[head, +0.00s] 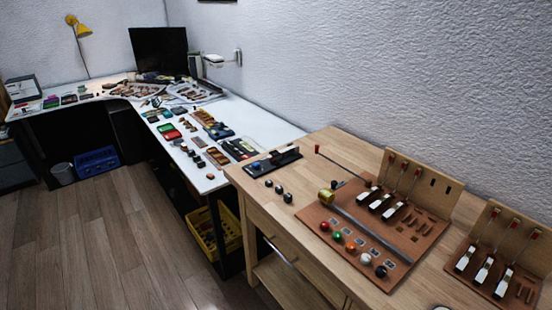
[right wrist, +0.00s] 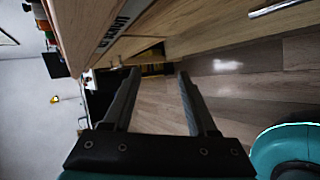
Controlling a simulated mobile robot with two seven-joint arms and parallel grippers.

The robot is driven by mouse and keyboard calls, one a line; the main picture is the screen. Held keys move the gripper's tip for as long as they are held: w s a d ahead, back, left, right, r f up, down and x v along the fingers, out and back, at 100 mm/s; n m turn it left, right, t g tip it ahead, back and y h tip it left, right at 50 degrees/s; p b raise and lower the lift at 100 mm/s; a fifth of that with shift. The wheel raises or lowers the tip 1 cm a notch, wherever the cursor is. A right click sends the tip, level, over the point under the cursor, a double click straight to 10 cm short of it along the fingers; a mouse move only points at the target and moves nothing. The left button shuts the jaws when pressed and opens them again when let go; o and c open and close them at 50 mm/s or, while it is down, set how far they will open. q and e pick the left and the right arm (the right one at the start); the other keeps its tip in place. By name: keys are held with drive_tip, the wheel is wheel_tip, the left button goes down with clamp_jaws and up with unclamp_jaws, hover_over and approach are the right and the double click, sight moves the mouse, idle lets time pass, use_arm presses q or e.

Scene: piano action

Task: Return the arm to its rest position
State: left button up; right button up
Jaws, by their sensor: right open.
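My right gripper (right wrist: 157,73) shows in the right wrist view with its two dark fingers apart and nothing between them. It is in front of the wooden workbench's drawer side, over the floor, apart from the bench. Neither gripper shows in the head view. On the wooden workbench (head: 285,230) lies a brown piano action board (head: 330,262) with white-and-black hammer pieces, red-tipped rods, a brass cylinder (head: 326,196) and a row of coloured balls. A second board (head: 490,275) with similar pieces stands to its right.
A small dark block tool (head: 272,162) and several black knobs (head: 280,190) are at the bench's left end. A white desk (head: 262,132) with many small parts adjoins it. A yellow crate (head: 229,232) sits below. The wooden floor (head: 100,225) at left is clear.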

drive_tip(key=s+f+m+g+h+b, duration=0.1)
drive_tip(key=s+f+m+g+b, duration=0.15)
drive_tip(key=s+f+m, duration=0.5)
drive_tip(key=s+f+m+g+b, duration=0.25)
drive_tip(key=s+f, duration=0.25)
drive_tip(key=f, duration=0.6)
drive_tip(key=s+a+f+m+g+b, duration=0.1)
drive_tip(key=s+f+m, duration=0.3)
drive_tip(key=s, duration=0.4)
drive_tip(key=s+a+f+m+g+b, duration=0.2)
drive_tip(key=s+f+m+g+b, duration=0.2)
drive_tip(key=s+f, duration=0.3)
drive_tip(key=shift+s, duration=0.55)
